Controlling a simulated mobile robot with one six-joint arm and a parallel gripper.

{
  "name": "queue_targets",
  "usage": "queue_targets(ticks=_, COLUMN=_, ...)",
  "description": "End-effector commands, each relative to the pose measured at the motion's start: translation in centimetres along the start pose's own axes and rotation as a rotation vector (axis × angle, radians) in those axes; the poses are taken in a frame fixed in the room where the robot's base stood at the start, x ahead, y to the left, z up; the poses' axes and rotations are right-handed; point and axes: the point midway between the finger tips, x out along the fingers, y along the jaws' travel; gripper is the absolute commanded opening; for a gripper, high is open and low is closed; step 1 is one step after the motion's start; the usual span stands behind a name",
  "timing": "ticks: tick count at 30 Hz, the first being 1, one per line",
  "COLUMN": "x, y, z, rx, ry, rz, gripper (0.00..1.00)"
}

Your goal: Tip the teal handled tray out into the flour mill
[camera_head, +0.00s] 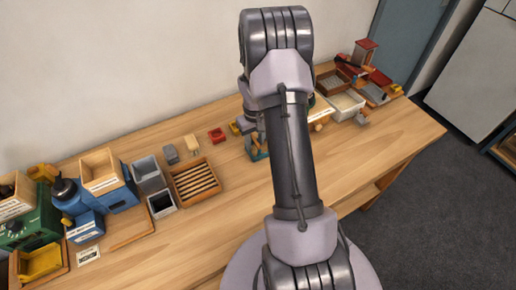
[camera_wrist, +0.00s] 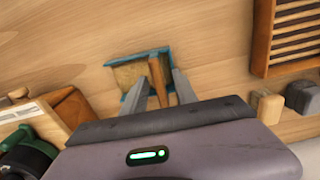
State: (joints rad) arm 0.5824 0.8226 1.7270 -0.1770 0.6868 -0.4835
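The teal tray (camera_wrist: 132,71) lies on the wooden table in the wrist view, with a tan-brown fill and a wooden handle (camera_wrist: 157,80) pointing toward my gripper. My gripper (camera_wrist: 166,76) is over it, its two grey fingers apart on either side of the handle, with a gap on each side. In the head view a bit of the tray (camera_head: 257,155) shows beside my arm, which hides the rest. Which machine is the flour mill I cannot tell: a blue machine with a wooden hopper (camera_head: 101,170) and a green one (camera_head: 38,222) stand at the left.
A slotted wooden rack (camera_head: 195,182), grey bins (camera_head: 149,175) and small blocks (camera_head: 192,145) lie left of the tray. A white bin (camera_head: 346,104) and red machine (camera_head: 365,50) stand at the back right. The front of the table (camera_head: 385,150) at right is clear.

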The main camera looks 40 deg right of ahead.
Motion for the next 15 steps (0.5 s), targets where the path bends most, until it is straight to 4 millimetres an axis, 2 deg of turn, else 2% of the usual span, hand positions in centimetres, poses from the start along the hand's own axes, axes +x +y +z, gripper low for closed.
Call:
queue_targets(ticks=2, x=0.00, y=0.00, z=0.01, rx=0.000, ry=0.000, rz=0.000, gripper=0.35)
queue_targets(ticks=7, x=0.00, y=-0.01, z=0.01, rx=0.000, ry=0.000, rz=0.000, gripper=0.03)
queue_targets(ticks=8, x=0.00, y=-0.01, z=0.01, rx=0.000, ry=0.000, rz=0.000, gripper=0.00)
queue_targets(ticks=15, x=-0.18, y=0.00, z=0.00, rx=0.000, ry=0.000, rz=0.000, gripper=0.00)
